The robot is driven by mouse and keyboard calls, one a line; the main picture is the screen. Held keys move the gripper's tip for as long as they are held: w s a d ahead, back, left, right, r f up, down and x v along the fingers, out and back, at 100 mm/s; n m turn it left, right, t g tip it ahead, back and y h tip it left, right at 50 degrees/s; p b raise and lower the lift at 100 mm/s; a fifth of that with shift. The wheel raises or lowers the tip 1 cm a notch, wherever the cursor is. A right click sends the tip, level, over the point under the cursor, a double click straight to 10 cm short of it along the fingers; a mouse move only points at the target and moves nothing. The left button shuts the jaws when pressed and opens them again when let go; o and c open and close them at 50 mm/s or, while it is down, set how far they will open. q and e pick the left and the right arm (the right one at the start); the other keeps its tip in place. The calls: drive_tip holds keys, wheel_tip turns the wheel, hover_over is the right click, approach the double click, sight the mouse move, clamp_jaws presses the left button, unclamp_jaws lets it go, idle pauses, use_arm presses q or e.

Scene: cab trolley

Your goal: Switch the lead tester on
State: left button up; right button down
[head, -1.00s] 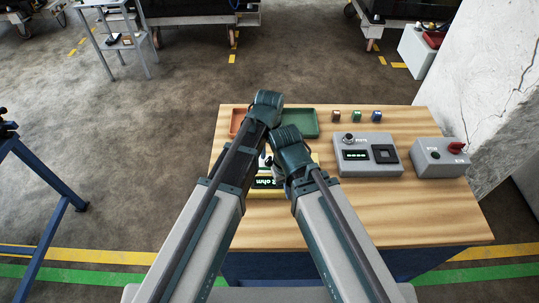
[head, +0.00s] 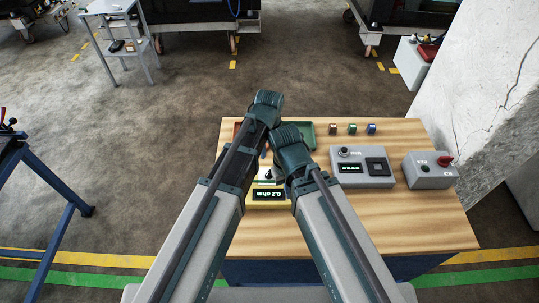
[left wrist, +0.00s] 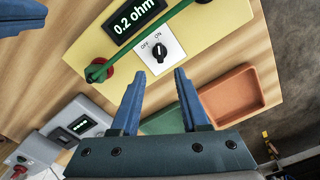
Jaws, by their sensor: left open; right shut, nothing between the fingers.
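The lead tester (head: 266,205) is a yellow box on the wooden bench, partly hidden by my arms in the head view. In the left wrist view the tester (left wrist: 104,38) shows a lit display (left wrist: 136,17) reading 0.2 ohm. Its black knob (left wrist: 159,52) sits on a white plate marked OFF and ON, with its mark toward ON. A green lead (left wrist: 135,48) runs across it from a red terminal (left wrist: 101,71). My left gripper (left wrist: 158,84) is open and empty, apart from the knob.
A grey meter box (head: 361,168) and a grey box with a red switch (head: 430,170) stand at the right of the bench (head: 400,222). Green (head: 306,131) and orange (left wrist: 241,92) trays and several small coloured blocks lie at the back. The bench's front right is clear.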

use_arm(q)
wheel_tip(320, 180, up, 6)
drive_tip(key=p, duration=0.5)
use_arm(e)
wheel_tip(320, 180, up, 6)
use_arm(q)
drive_tip(key=s+a+f+n+b, duration=0.1)
drive_tip(key=s+a+f+b, duration=0.2)
drive_tip(key=s, duration=0.3)
drive_tip(key=s+a+f+n+y+b, duration=0.1)
drive_tip(key=s+a+f+b, duration=0.2)
drive_tip(key=s, duration=0.4)
drive_tip(key=shift+s+f+b, duration=0.25)
drive_tip(key=shift+f+b, duration=0.55)
drive_tip(key=shift+b, duration=0.15)
use_arm(e)
wheel_tip(320, 180, down, 8)
drive_tip(key=shift+r, duration=0.15)
